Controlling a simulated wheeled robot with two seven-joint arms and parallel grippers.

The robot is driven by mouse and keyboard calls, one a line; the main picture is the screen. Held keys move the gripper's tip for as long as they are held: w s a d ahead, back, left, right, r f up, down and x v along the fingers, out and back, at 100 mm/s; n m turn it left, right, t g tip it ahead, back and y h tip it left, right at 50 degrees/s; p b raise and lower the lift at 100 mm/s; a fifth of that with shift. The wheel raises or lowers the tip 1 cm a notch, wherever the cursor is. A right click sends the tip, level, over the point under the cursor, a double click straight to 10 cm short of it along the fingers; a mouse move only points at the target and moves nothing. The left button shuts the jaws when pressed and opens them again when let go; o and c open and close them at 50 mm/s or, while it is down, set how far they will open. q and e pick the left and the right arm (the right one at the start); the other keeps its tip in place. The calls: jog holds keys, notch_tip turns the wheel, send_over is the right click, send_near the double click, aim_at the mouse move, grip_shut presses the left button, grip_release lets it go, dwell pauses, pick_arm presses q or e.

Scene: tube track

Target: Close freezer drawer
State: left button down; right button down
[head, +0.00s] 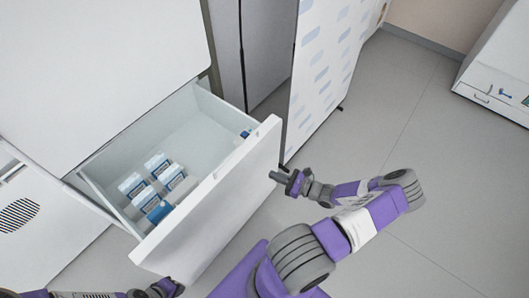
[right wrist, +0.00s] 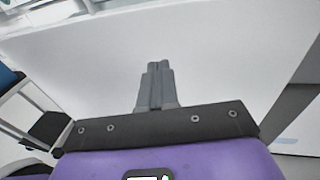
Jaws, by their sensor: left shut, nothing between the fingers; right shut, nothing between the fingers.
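The white freezer drawer (head: 232,192) is pulled out of the white freezer (head: 95,60) in the head view. Several blue-and-white boxes (head: 158,163) stand inside it, mostly toward its left end. My right gripper (head: 276,177) is shut and empty, pointing at the outer face of the drawer front near its right end. In the right wrist view its closed fingers (right wrist: 157,67) point at the broad white drawer front (right wrist: 215,60); I cannot tell whether they touch it. My left gripper (head: 175,288) is shut and empty at the bottom edge, near the drawer front's lower left end.
A tall patterned white panel (head: 325,65) stands to the right of the drawer, close to its right end. A white unit (head: 500,75) stands at the far right. The grey floor (head: 440,190) on the right is clear.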

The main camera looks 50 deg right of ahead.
jog(key=s+d+r+m+t+h, duration=0.1)
jog(key=s+d+m+t+h, duration=0.15)
jog(key=d, duration=0.25)
jog(key=b, duration=0.4)
send_near(258, 147)
jog(key=shift+g+h, duration=0.35)
jog(key=shift+h, duration=0.1)
jog(key=w, duration=0.5)
jog(key=shift+w+a+r, duration=0.4)
jog(key=shift+w, duration=0.45)
jog(key=shift+r, duration=0.1)
jog(key=shift+w+a, duration=0.1)
jog(key=shift+w, duration=0.05)
